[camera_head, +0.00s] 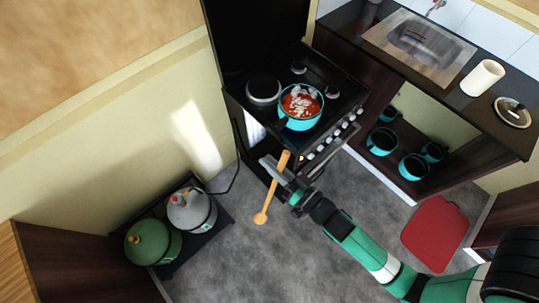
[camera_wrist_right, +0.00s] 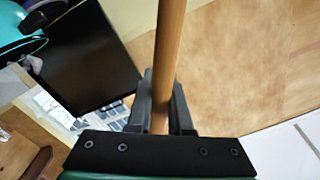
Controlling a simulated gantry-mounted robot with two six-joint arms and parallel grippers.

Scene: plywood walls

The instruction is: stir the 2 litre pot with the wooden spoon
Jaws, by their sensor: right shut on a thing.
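The teal pot (camera_head: 300,106) stands on the stove with red food and pale pieces in it. My right gripper (camera_head: 280,171) is in front of the stove, below the pot in the head view, and apart from it. It is shut on the wooden spoon (camera_head: 271,196). The spoon's round end points down and left, away from the pot. In the right wrist view the spoon's handle (camera_wrist_right: 169,50) runs up between the two fingers (camera_wrist_right: 160,100). My left gripper is not in view.
The stove (camera_head: 331,93) has other burners and a row of front knobs. A counter with a sink (camera_head: 419,40) is at the right, with teal pots (camera_head: 382,141) on the shelf below. Gas cylinders (camera_head: 192,211) stand at the left. A red mat (camera_head: 435,233) lies on the floor.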

